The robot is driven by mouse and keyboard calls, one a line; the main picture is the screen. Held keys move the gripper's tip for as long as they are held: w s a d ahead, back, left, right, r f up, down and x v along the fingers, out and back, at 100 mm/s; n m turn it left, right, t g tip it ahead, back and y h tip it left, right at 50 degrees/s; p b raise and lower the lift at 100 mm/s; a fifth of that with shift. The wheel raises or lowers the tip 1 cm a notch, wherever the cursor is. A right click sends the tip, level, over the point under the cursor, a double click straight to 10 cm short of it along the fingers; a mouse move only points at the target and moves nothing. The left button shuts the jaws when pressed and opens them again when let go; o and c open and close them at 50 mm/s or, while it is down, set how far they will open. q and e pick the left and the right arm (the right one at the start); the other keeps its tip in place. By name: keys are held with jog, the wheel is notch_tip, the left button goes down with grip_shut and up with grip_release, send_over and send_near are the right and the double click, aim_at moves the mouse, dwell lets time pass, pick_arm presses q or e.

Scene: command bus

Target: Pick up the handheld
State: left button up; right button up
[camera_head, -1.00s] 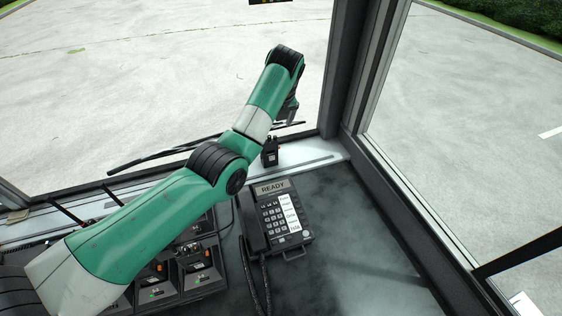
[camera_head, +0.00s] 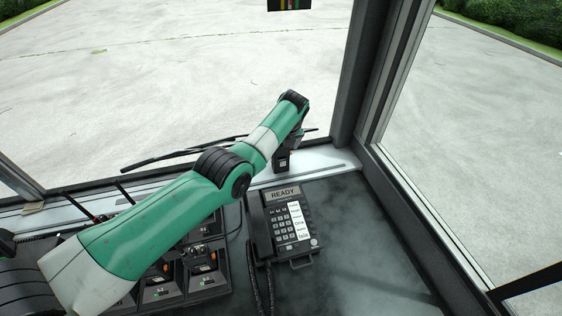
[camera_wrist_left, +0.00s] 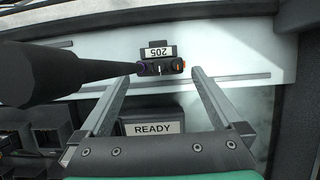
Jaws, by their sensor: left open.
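The handheld (camera_head: 282,160) is a small black radio standing on the pale window ledge (camera_head: 322,160), partly hidden behind my left arm in the head view. In the left wrist view the handheld (camera_wrist_left: 160,67) is seen from above, with an orange knob and a thick black antenna rising toward the camera at left. A "205" label lies beside its top. My left gripper (camera_head: 298,138) is above the handheld. In the wrist view its fingers (camera_wrist_left: 158,82) are open and empty, one on each side of the radio's top; the antenna passes across the left finger's side.
A desk phone (camera_head: 287,228) with a "READY" display and a corded handset stands on the dark desktop (camera_head: 355,245) in front of the ledge. Switch panels (camera_head: 180,270) are at the left. A window post (camera_head: 365,70) rises right of the gripper. The desktop's right side is clear.

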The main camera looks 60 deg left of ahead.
pick_arm(q)
jog(key=shift+a+f, duration=0.2)
jog(key=shift+f, duration=0.35)
jog(key=shift+r, duration=0.1)
grip_shut()
